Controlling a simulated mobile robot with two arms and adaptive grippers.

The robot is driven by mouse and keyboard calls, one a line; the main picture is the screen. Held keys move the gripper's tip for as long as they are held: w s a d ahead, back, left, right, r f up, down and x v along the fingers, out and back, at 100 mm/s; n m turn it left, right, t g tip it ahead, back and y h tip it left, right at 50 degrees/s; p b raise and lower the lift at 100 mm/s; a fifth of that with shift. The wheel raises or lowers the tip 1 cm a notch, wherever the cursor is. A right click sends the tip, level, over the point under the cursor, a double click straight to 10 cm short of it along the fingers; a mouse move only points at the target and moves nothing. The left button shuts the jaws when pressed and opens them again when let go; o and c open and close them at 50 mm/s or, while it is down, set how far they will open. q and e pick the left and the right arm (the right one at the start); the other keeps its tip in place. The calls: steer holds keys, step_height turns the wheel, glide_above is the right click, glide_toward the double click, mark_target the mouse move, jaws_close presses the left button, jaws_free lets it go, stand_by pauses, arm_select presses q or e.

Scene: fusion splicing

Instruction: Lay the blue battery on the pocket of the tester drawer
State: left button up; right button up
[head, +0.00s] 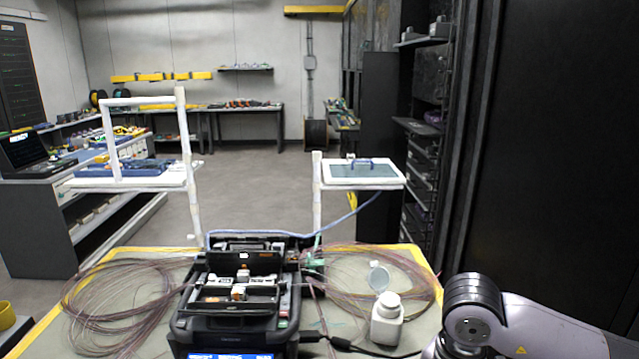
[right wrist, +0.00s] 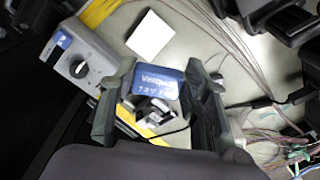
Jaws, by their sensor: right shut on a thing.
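The blue battery (right wrist: 158,79), with white lettering, is in the right wrist view between the two dark fingers of my right gripper (right wrist: 160,72), which is shut on it. Below its blue part, metal and dark parts show; I cannot tell whether they belong to it. A grey device with a black knob and a blue label, probably the tester (right wrist: 88,62), is to the left of the fingers. I cannot make out its drawer or pocket. In the head view only my right arm shows, at the lower right; its gripper is out of frame. My left gripper is in neither view.
A black fusion splicer (head: 238,300) stands mid-table between coils of thin fibre (head: 125,300). A white bottle (head: 386,320) stands to its right. In the right wrist view, a white square (right wrist: 150,35) lies beyond the fingers, with fibres and cables at the right.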

steer(key=shift+s+d+f+n, duration=0.15)
steer(key=shift+s+f+n, duration=0.15)
steer(key=shift+s+n, duration=0.9)
steer(key=shift+s+d+f+n, duration=0.1)
steer(key=shift+s+f+n, duration=0.25)
steer(key=shift+n, duration=1.6)
steer(key=shift+s+d+f+n, duration=0.2)
steer(key=shift+s+n, duration=0.65)
steer(key=shift+n, duration=0.7)
steer(key=shift+a, duration=0.1)
